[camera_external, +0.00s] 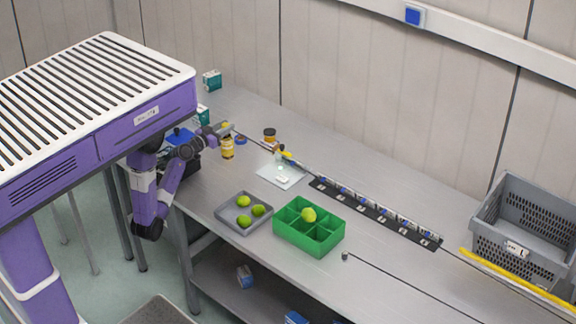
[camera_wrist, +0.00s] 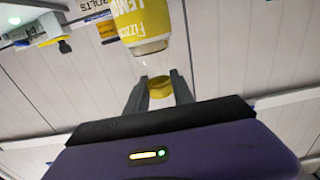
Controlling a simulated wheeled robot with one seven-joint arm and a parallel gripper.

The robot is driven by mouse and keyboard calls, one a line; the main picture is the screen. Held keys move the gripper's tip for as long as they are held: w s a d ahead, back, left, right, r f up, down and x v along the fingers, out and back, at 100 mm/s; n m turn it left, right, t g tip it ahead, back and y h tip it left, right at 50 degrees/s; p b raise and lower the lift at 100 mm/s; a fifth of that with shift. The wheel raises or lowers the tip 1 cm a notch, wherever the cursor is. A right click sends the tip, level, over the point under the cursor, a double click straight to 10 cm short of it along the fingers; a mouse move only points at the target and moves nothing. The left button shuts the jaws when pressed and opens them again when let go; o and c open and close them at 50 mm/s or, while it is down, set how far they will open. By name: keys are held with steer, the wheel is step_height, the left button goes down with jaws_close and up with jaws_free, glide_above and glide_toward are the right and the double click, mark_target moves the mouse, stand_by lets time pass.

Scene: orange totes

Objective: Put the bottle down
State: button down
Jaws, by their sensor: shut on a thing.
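The bottle has a yellow "Lemon Fizz" label, a clear neck and a yellow cap. In the wrist view the bottle (camera_wrist: 143,22) reaches away from my gripper (camera_wrist: 158,88), whose two fingers are shut on it at the cap. In the external view the bottle (camera_external: 227,149) hangs upright below my gripper (camera_external: 225,128), at the left part of the grey table (camera_external: 215,178). Its base is at or just above the tabletop; I cannot tell whether it touches.
A black strip (camera_external: 385,215) and grey crate (camera_external: 498,252) lie farther right.

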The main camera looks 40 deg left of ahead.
steer(key=shift+f, duration=0.1)
steer(key=c, duration=1.1)
jaws_free()
steer(key=shift+s+b, duration=1.8)
steer(key=shift+s, duration=4.25)
